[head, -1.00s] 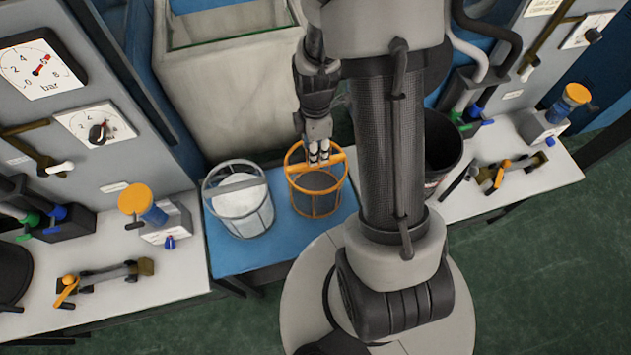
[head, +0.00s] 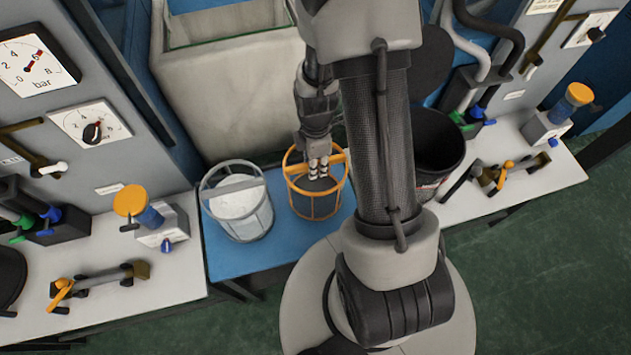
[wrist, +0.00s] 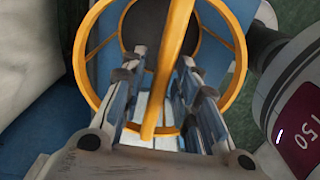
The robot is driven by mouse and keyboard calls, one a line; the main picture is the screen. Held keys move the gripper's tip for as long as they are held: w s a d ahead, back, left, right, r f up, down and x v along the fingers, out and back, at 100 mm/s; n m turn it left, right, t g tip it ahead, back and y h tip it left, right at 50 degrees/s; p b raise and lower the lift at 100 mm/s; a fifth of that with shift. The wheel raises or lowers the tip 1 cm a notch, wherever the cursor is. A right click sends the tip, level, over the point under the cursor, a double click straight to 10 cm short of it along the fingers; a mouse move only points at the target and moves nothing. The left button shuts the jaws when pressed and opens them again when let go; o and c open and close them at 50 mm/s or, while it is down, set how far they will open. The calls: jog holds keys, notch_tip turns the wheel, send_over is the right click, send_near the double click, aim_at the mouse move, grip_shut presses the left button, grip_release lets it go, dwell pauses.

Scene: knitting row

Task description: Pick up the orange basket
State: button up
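The orange basket (head: 314,212) stands on the blue bench top, a round mesh basket with orange rims and a flat orange handle bar across its top. My gripper (head: 318,172) points down over it, with its fingertips at the handle. In the wrist view the handle (wrist: 173,45) runs between the two fingers of my gripper (wrist: 165,80). The fingers are apart, one on each side of the bar, and gaps show beside it. The basket's rim (wrist: 243,60) circles around the fingers. Contact with the handle cannot be made out.
A grey basket (head: 239,229) with white contents stands just left of the orange one. A black bucket (head: 437,150) is to the right, behind my arm. A pale tank (head: 225,100) rises behind. White side benches (head: 180,295) carry valves and fittings.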

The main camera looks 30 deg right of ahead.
grip_shut()
jog(key=shift+r, duration=0.1)
dwell(0.6)
